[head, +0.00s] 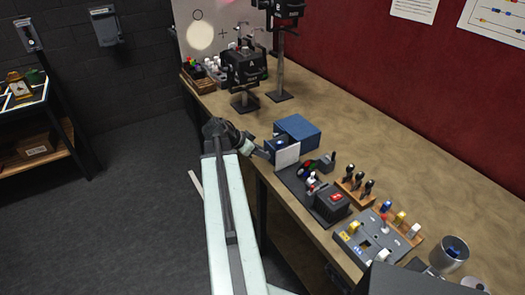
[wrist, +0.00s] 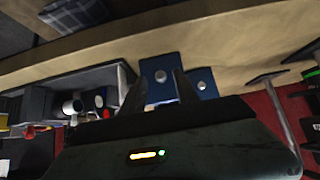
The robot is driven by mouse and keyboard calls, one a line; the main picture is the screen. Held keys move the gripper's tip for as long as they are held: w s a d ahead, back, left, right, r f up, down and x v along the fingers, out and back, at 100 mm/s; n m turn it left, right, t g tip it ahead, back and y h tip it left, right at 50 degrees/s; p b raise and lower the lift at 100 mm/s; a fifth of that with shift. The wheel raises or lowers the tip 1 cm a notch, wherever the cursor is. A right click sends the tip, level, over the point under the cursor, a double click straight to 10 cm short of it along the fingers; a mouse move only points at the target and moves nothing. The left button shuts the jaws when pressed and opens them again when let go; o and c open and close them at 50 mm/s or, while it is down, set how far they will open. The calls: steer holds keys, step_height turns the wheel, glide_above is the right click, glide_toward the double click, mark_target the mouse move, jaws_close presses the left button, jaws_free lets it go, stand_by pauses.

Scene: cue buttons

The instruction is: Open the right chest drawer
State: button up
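The blue chest (head: 303,130) stands near the table's front edge in the head view. One drawer (head: 287,155) sticks out of its front, showing a pale side. In the wrist view two blue drawer fronts show, each with a round silver knob. The larger, nearer front (wrist: 166,63) appears to be the right drawer, pulled out; the other front (wrist: 205,78) sits farther back. My gripper (wrist: 159,74) is open, its fingers apart on either side of the nearer knob (wrist: 161,76), with gaps visible. In the head view my gripper (head: 262,153) is at the drawer front, its fingertips hard to make out.
A dark tray (head: 296,181) with a joystick and a red-switch box (head: 332,203) stands right of the chest. A grey panel of levers (head: 372,240) lies farther right. A black device on a stand (head: 243,68) is behind to the left. Floor in front of the table is clear.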

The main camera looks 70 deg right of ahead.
steer(key=shift+w+a+r, duration=0.1)
steer(key=shift+r, duration=0.15)
steer(key=p+v, duration=0.5)
steer(key=v, duration=0.2)
steer(key=shift+a, duration=0.1)
